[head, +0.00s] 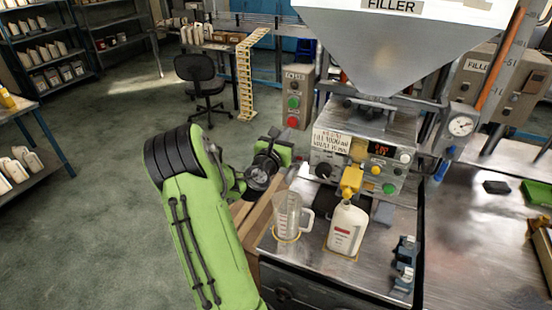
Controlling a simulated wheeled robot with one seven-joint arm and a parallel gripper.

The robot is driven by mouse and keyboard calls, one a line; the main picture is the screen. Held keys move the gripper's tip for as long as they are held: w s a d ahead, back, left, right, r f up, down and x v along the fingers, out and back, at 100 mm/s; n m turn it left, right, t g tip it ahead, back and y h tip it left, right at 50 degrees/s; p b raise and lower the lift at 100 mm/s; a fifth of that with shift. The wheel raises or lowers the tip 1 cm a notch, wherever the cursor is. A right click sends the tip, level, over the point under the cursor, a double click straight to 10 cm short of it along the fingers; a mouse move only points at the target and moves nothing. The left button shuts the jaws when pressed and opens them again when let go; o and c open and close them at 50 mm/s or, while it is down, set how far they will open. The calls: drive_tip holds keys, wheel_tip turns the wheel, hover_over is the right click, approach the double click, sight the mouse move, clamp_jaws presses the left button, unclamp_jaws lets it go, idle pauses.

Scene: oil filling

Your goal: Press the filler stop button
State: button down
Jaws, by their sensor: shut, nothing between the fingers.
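The filler machine has a grey hopper (395,40) labelled FILLER above a front panel (345,160). The panel carries a black knob (323,170), a green button (389,188), a yellow button (376,170), a white button (405,157) and a red display. A grey box (298,78) behind has a green button (293,102) above a red button (293,121). Another box labelled FILLER (483,78) stands at right; its buttons are unclear. I cannot tell which button is the filler stop. My gripper (291,171) is shut and empty, left of the panel, its fingertips poorly visible.
A white bottle (346,230) stands under the yellow nozzle (351,180). A clear measuring jug (288,215) stands to its left. A blue-black clamp (404,265) lies at the front right of the metal bench (310,262). The floor (100,180) at left is open.

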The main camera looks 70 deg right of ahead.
drive_tip(key=w+a+f+b, duration=0.1)
drive_tip(key=a+b, duration=0.1)
drive_tip(key=a, duration=0.5)
drive_tip(key=shift+b, duration=0.35)
drive_tip(key=shift+w+f, duration=0.1)
